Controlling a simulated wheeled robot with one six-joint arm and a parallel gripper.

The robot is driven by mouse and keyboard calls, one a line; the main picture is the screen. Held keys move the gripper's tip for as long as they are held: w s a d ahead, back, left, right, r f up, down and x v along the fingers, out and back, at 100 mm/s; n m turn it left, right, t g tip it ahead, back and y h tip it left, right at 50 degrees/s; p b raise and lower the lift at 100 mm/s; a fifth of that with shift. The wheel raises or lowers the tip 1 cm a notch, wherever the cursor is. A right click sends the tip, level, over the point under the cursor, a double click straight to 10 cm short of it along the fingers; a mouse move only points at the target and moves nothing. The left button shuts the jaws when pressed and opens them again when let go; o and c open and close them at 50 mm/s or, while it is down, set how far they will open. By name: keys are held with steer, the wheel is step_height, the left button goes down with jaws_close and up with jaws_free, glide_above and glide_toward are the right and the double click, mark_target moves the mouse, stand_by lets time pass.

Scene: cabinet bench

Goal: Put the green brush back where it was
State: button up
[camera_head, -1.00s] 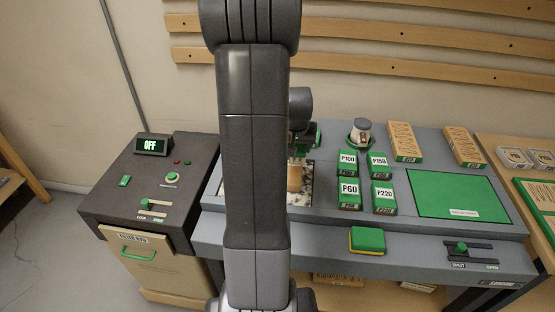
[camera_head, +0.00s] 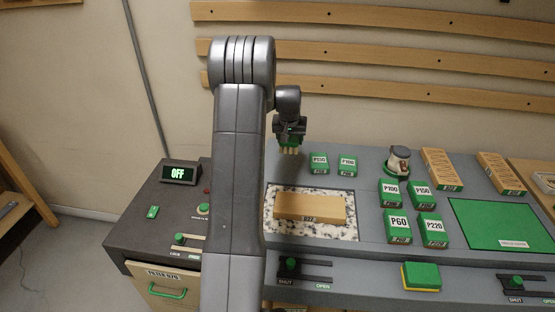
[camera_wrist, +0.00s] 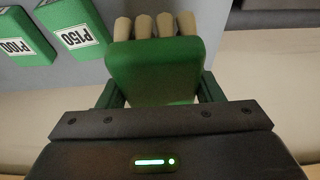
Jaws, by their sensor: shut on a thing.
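The green brush shows in the wrist view as a green back (camera_wrist: 155,72) with a row of pale bristle tufts (camera_wrist: 155,27). My gripper (camera_wrist: 155,100) is shut on it, with a finger on each side. In the head view my gripper (camera_head: 290,132) is at the back left of the bench, with the brush's bristles (camera_head: 290,150) pointing down. The brush appears above the bench's back edge; I cannot tell whether it touches anything. Much of its green body is hidden by the gripper in the head view.
Two green-topped blocks (camera_head: 333,164) stand right of the brush. A wooden block (camera_head: 310,208) lies on a speckled plate (camera_head: 345,228) in front. Several grit blocks (camera_head: 397,225), a small round-topped item (camera_head: 398,162) and a green mat (camera_head: 500,225) are farther right.

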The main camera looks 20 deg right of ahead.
mark_target(290, 161)
step_height(290, 161, down, 8)
steer(key=shift+s+f+p, duration=0.1)
steer(key=shift+p, duration=0.65)
steer(key=shift+f, duration=0.1)
steer(key=o, duration=0.9)
steer(key=shift+o, duration=0.2)
steer(key=shift+r, duration=0.25)
steer(key=b+v, duration=0.2)
steer(key=v, duration=0.9)
steer(key=shift+s+r, duration=0.1)
steer(key=shift+r, duration=0.3)
